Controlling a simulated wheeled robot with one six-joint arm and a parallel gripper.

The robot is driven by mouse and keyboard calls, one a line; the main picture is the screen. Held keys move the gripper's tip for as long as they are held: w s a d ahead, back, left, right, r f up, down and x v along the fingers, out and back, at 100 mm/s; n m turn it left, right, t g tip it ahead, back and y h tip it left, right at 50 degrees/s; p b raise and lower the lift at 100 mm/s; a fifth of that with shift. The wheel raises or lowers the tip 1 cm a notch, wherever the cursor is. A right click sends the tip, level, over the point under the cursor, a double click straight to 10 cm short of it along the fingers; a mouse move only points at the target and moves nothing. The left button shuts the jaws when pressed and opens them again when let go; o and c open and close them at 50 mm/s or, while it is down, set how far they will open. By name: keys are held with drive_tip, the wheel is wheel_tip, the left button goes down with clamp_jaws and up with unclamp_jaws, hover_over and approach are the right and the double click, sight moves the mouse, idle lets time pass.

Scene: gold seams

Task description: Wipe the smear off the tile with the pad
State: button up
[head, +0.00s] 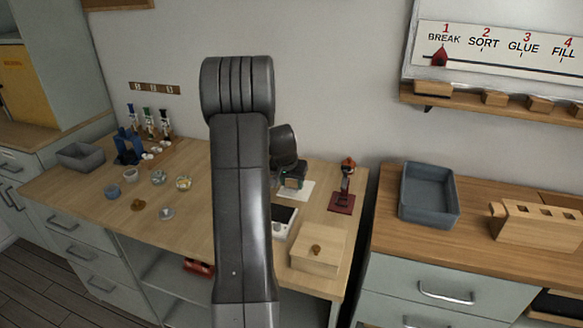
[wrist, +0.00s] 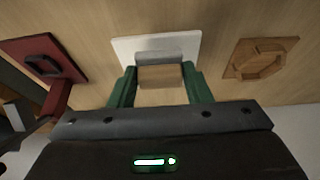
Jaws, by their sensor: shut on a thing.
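The white tile (wrist: 188,43) lies flat on the wooden table, beyond my fingertips in the wrist view. Its edge also shows in the head view (head: 306,189), partly behind my gripper. My gripper (wrist: 160,85) has green fingers shut on the pad (wrist: 160,76), a small wooden block with a grey face. No smear shows on the visible part of the tile; the rest is hidden under the pad.
A dark red stand (head: 342,202) is right of the tile in the head view. A wooden eight-sided piece (wrist: 261,60) lies on the other side. Small bowls (head: 159,177) are at left.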

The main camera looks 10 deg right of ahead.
drive_tip(key=shift+r+p, duration=1.3)
drive_tip(key=shift+r, duration=1.45)
